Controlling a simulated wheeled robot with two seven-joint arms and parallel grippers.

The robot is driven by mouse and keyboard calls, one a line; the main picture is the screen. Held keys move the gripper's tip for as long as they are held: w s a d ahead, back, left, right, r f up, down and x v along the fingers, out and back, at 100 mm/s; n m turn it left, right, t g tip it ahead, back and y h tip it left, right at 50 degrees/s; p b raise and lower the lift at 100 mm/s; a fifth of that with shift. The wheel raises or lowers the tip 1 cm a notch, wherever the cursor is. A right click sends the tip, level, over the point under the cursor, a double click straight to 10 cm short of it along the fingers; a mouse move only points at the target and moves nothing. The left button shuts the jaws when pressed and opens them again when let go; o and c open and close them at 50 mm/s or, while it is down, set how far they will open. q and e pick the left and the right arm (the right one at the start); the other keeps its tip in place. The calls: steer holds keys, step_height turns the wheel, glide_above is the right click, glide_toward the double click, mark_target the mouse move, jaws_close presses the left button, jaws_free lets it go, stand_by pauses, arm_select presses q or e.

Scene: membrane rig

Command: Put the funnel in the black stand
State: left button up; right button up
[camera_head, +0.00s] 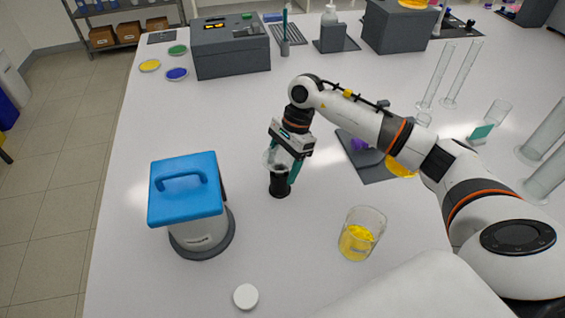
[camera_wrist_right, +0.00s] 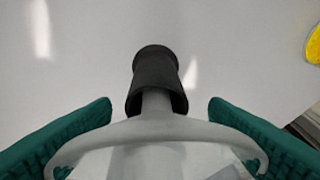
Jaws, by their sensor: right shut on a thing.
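The black stand (camera_head: 279,185) is a short dark cylinder standing upright on the white table; it also shows in the right wrist view (camera_wrist_right: 155,75). My right gripper (camera_head: 283,163) is directly above it, pointing down, with its green fingers shut on the clear funnel (camera_head: 271,158). In the right wrist view the funnel's wide bowl (camera_wrist_right: 155,135) is between the fingers. Its stem lines up with the stand's open top and appears to reach into it; how deep is hidden. My left gripper is not in view.
A blue-lidded device (camera_head: 185,195) stands close to the left of the stand. A beaker of yellow liquid (camera_head: 360,236) is at front right, and a grey mat (camera_head: 375,172) lies to the right. A white disc (camera_head: 246,296) lies near the front. Tall glass cylinders stand farther right.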

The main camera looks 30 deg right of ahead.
steer(key=shift+f+b, duration=0.85)
steer(key=shift+f, duration=0.05)
steer(key=o, duration=1)
